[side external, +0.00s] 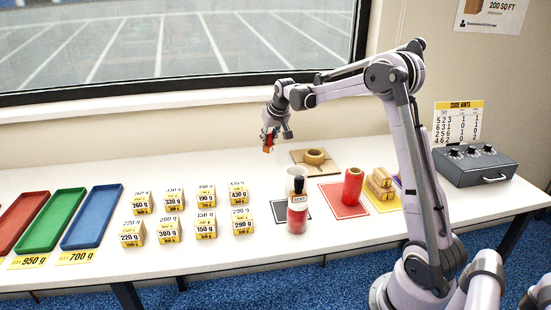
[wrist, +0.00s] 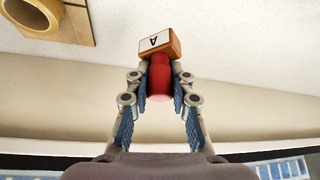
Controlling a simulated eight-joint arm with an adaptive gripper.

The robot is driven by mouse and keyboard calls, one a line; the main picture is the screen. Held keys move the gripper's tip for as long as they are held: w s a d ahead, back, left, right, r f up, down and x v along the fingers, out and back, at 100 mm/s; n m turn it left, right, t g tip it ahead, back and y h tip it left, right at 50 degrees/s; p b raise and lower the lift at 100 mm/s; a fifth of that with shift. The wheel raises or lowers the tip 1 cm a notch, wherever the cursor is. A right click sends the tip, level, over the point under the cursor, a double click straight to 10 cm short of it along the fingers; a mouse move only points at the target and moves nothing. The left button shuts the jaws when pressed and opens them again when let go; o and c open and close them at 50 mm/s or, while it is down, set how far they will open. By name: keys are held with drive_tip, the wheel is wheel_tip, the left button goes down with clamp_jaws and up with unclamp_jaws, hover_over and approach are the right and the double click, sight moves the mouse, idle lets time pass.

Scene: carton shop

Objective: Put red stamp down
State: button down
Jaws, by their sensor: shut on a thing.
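The red stamp has a red handle (wrist: 160,80) and a wooden block marked "A" at its end, seen in the wrist view. My gripper (wrist: 161,88) is shut on the red handle, with one finger on each side. In the side external view my gripper (side external: 271,131) hangs in the air above the back of the white table. The stamp (side external: 268,147) shows small and partly hidden there, its wooden end below the fingers and clear of the tabletop.
A tape roll (side external: 314,157) lies on a brown board. Several weight-labelled boxes and a blue tray (side external: 92,217) are left. Table behind the boxes is clear.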

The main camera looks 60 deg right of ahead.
drive_tip(key=w+a+f, duration=0.3)
drive_tip(key=w, duration=0.2)
drive_tip(key=w+a+f, duration=0.2)
drive_tip(key=shift+w+a+f, duration=0.2)
drive_tip(key=shift+a+f, duration=0.1)
drive_tip(key=shift+a, duration=0.05)
drive_tip(key=shift+f, duration=2.05)
drive_tip(key=shift+f, duration=0.1)
drive_tip(key=c, duration=1.2)
unclamp_jaws()
drive_tip(key=shift+o, duration=0.2)
